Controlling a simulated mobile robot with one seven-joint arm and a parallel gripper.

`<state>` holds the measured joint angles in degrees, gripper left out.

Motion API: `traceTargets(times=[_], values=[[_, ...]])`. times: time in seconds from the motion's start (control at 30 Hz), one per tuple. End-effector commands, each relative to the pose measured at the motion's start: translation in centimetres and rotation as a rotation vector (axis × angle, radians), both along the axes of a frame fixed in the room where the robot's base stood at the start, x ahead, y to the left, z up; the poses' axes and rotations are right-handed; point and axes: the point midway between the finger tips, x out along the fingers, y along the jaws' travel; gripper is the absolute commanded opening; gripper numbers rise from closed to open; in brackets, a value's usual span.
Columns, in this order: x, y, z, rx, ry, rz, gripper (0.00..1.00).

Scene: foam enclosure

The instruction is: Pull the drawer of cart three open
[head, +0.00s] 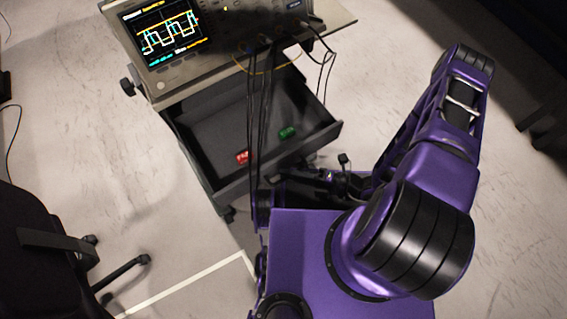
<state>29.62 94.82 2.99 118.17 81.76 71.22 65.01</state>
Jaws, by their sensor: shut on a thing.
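The cart (158,97) stands at the upper middle of the head view, with an oscilloscope on its top. Its drawer (211,118) is pulled out toward me, and its dark inside shows. A red item (243,158) and a green item (287,132) lie in the drawer. My gripper (322,176) is at the drawer's front edge, low and to the right of its middle. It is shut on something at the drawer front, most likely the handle. My own arm and hanging cables partly hide the fingers and the handle. I see no number on the cart.
The oscilloscope (170,41) has a lit screen, and black and yellow cables (262,110) hang from it in front of the drawer. A black chair (45,245) stands at lower left. A white line (185,284) marks the floor. Floor left of the cart is clear.

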Motion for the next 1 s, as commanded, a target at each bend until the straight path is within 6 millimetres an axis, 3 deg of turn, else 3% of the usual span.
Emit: traceTargets(times=[0.43,0.47,0.6,1.0], values=[[-0.31,-0.32,0.07,0.0,-0.002,-0.001,0.0],[-0.31,-0.32,0.07,0.0,-0.002,-0.001,0.16],[-0.31,-0.31,0.04,0.001,-0.002,0.0,0.41],[-0.35,-0.27,0.01,0.0,-0.001,0.0,0.41]])
